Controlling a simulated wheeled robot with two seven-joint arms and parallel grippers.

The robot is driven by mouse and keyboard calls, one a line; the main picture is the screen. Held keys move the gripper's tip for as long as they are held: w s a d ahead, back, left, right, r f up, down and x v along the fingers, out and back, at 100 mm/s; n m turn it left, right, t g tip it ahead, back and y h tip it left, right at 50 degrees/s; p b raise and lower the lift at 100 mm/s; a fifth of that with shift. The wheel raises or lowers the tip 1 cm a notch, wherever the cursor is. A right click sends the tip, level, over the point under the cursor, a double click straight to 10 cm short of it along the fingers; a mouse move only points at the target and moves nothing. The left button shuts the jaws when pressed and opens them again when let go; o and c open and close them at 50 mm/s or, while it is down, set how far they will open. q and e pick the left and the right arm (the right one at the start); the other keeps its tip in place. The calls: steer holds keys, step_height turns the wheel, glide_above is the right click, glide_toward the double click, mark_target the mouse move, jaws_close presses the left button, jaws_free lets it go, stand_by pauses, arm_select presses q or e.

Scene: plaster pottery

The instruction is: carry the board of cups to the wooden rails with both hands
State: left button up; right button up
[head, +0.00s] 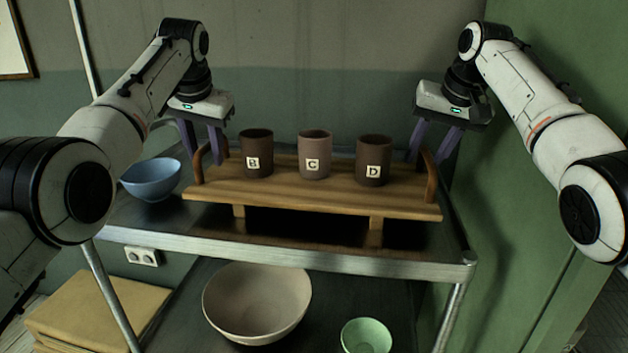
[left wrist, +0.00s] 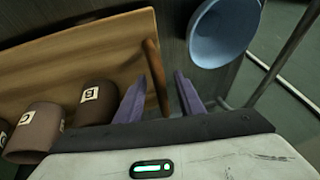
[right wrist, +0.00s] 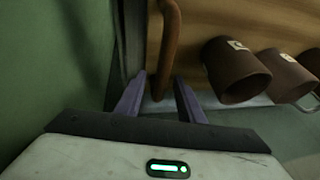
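The wooden board (head: 300,190) stands level on the metal shelf, with two short wooden pieces, seen end-on, under it: a left piece (head: 239,211) and a right piece (head: 376,222). I cannot tell whether these are the rails or the board's feet. On it stand upright cup B (head: 256,150), cup C (head: 314,152) and cup D (head: 373,158). My left gripper (head: 206,156) is open around the left handle (left wrist: 153,75), with gaps showing. My right gripper (head: 428,156) is open around the right handle (right wrist: 169,45), fingers apart.
A blue bowl (head: 152,180) sits left of the board on the metal shelf (head: 290,254). A large beige bowl (head: 257,300) and a green bowl (head: 366,337) are below it. A green wall (head: 510,190) stands close on the right. Little shelf room shows in front of the board.

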arm_select(q)
jaws_close()
arm_select(e)
jaws_close()
stand_by(1.0)
arm_select(q)
steer(key=shift+w+r, duration=0.15)
steer(key=shift+r, duration=0.1)
arm_select(e)
steer(key=shift+w+r, duration=0.15)
steer(key=shift+r, duration=0.2)
